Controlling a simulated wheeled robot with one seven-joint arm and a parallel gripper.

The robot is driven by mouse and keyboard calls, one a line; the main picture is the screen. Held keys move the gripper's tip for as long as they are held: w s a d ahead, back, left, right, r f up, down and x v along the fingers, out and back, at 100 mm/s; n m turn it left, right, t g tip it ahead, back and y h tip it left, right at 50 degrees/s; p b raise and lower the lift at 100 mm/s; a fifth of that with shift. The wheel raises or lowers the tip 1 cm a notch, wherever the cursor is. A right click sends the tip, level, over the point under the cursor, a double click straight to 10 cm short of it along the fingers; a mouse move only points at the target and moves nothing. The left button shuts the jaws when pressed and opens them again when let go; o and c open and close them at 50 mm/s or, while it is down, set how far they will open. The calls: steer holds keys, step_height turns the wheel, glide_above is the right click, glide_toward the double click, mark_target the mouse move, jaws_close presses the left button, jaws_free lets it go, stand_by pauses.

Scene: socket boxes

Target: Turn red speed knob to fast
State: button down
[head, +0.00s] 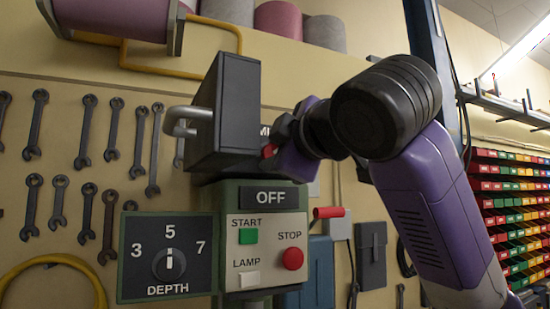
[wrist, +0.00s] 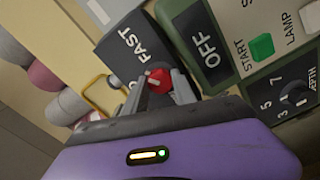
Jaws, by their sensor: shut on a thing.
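The red speed knob (wrist: 160,82) sits on a dark box (wrist: 118,42) whose face carries the word FAST (wrist: 138,48). My gripper (wrist: 157,74) is shut on the knob, with one finger on each side of it, in the wrist view. In the head view a small bit of the red knob (head: 269,151) shows at the right side of the dark box (head: 238,100), beside my gripper (head: 280,142). The rest of the box's dial is hidden by my gripper and arm. I cannot tell which setting the knob points to.
Below is a panel with an OFF display (head: 270,196), green START button (head: 248,236), red STOP button (head: 292,258) and DEPTH knob (head: 169,264) pointing to 5. A grey handle (head: 185,122) juts left from the box. Wrenches (head: 87,130) hang on the wall.

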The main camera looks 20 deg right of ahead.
steer(key=shift+f+m, duration=0.15)
steer(key=shift+m, duration=0.15)
stand_by(0.4)
steer(key=c, duration=1)
jaws_free()
steer(key=shift+s+b, duration=1.25)
steer(key=shift+s, duration=2.65)
